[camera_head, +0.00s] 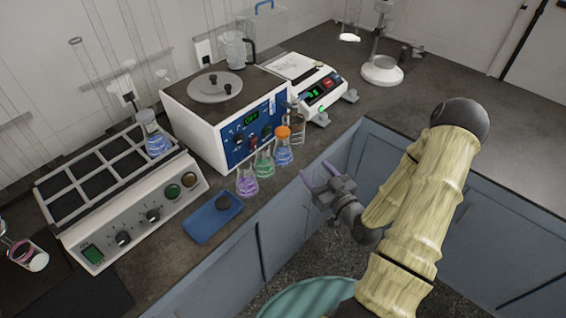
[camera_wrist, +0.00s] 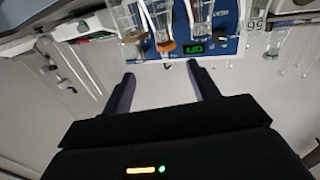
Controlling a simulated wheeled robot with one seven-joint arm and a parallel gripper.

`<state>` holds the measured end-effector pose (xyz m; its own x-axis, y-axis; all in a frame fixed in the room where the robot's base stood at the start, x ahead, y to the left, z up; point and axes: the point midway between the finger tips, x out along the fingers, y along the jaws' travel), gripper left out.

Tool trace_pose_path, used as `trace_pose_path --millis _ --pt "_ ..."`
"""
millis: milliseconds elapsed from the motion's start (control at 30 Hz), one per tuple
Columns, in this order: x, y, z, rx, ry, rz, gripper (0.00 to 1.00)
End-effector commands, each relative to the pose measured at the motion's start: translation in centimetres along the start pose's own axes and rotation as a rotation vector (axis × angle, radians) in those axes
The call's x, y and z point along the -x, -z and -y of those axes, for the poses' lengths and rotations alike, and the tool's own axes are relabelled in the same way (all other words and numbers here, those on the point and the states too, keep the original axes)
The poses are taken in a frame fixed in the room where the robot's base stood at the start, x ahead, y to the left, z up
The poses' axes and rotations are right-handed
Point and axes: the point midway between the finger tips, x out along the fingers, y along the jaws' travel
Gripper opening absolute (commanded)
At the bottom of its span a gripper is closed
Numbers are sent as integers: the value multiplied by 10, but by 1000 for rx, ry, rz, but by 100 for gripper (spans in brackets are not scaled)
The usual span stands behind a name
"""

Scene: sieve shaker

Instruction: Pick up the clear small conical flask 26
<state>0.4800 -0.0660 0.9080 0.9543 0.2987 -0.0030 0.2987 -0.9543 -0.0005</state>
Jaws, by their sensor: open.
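My gripper (camera_head: 318,176) is open and empty, in the air off the front edge of the bench, to the right of a row of small conical flasks. Its two purple fingers also show in the wrist view (camera_wrist: 161,74), with nothing between them. The row holds a purple flask (camera_head: 247,184), a green flask (camera_head: 264,165) and a blue flask with an orange stopper (camera_head: 283,152). A clear glass vessel (camera_head: 297,129) stands just behind the blue one. I cannot read the number 26 on any of them in the head view. Glassware crowds the top of the wrist view.
Behind the row stands a white and blue instrument (camera_head: 210,130), with a balance (camera_head: 320,95) to its right. A rack-topped device (camera_head: 130,225) holds a blue flask (camera_head: 154,140). The bench's back right is mostly clear.

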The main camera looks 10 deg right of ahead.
Motion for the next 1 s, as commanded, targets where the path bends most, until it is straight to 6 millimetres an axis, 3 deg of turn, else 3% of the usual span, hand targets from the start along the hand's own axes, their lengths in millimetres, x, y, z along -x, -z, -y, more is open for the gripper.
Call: trace_pose_path --millis 267,900,1000 --pt "-5 2 10 -1 22 -6 60" --pt "-30 -3 11 4 22 -7 60" --pt "-49 3 8 0 17 -6 60"
